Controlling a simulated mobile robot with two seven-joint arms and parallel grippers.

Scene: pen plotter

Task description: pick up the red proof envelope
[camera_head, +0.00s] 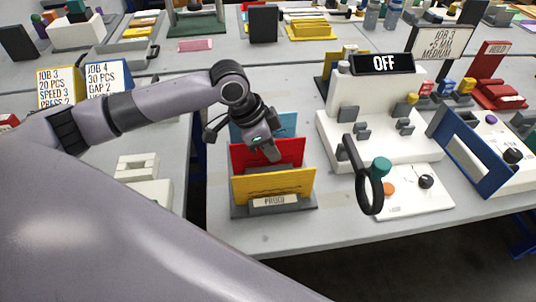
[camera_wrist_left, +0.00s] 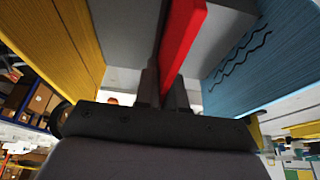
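The red proof envelope (camera_head: 285,151) stands upright in a dark rack (camera_head: 270,209) labelled PROOF, between a yellow envelope (camera_head: 275,186) in front and a blue envelope (camera_head: 283,123) behind. My left gripper (camera_head: 272,154) reaches down over the rack at the red envelope's top edge and hides part of it. In the left wrist view, the fingers (camera_wrist_left: 163,92) are close together, with the red envelope (camera_wrist_left: 182,35) between them. Yellow (camera_wrist_left: 60,40) and blue (camera_wrist_left: 262,60) envelopes flank it. My right gripper is not in view.
Job cards (camera_head: 108,85) stand at left. Bare table (camera_head: 265,237) shows in front of the rack.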

